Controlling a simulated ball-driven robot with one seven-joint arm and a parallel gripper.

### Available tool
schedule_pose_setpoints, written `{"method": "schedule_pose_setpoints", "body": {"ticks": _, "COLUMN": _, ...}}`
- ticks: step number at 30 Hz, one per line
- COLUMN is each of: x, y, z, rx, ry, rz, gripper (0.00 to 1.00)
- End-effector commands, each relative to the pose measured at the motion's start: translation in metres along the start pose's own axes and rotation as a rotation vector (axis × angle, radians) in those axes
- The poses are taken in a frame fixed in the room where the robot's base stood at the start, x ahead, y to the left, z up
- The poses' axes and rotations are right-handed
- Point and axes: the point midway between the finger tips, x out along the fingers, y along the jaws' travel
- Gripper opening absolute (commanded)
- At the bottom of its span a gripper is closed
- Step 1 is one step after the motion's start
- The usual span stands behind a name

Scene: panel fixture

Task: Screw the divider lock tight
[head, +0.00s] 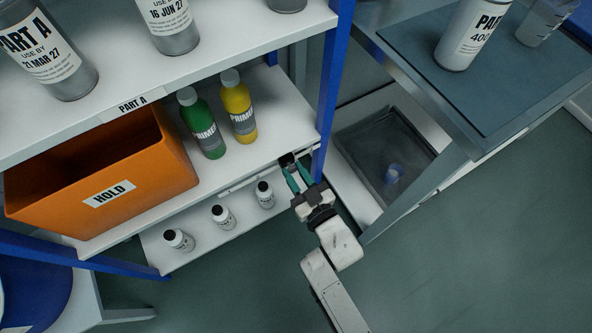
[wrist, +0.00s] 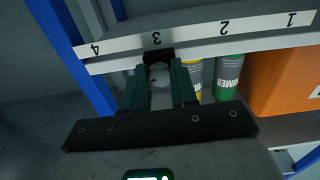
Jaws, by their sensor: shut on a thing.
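In the wrist view this black piece (wrist: 158,56) sits at the tips of my fingers, by the number 3 on the edge strip. My gripper (head: 293,172) reaches it from the front, its teal fingers on either side. The divider itself is not clearly visible.
A green bottle (head: 202,124), a yellow bottle (head: 238,106) and an orange HOLD bin (head: 102,184) stand on the middle shelf. Small white bottles (head: 223,217) stand below. The blue post (head: 332,100) is close right of my gripper. A grey tray (head: 388,155) lies farther right.

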Motion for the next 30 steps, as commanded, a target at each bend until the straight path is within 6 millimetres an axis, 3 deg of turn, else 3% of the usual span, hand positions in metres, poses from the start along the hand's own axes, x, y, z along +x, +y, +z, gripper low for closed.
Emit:
{"method": "schedule_pose_setpoints", "body": {"ticks": 12, "x": -0.0013, "y": -0.001, "z": 0.0026, "rx": 0.187, "ry": -0.006, "rz": 0.0, "gripper": 0.0}}
{"method": "schedule_pose_setpoints", "body": {"ticks": 29, "x": -0.0014, "y": -0.0014, "z": 0.0035, "rx": 0.212, "ry": -0.008, "rz": 0.0, "gripper": 0.0}}
{"method": "schedule_pose_setpoints", "body": {"ticks": 30, "x": -0.0014, "y": -0.0014, "z": 0.0034, "rx": 0.212, "ry": -0.008, "rz": 0.0, "gripper": 0.31}}
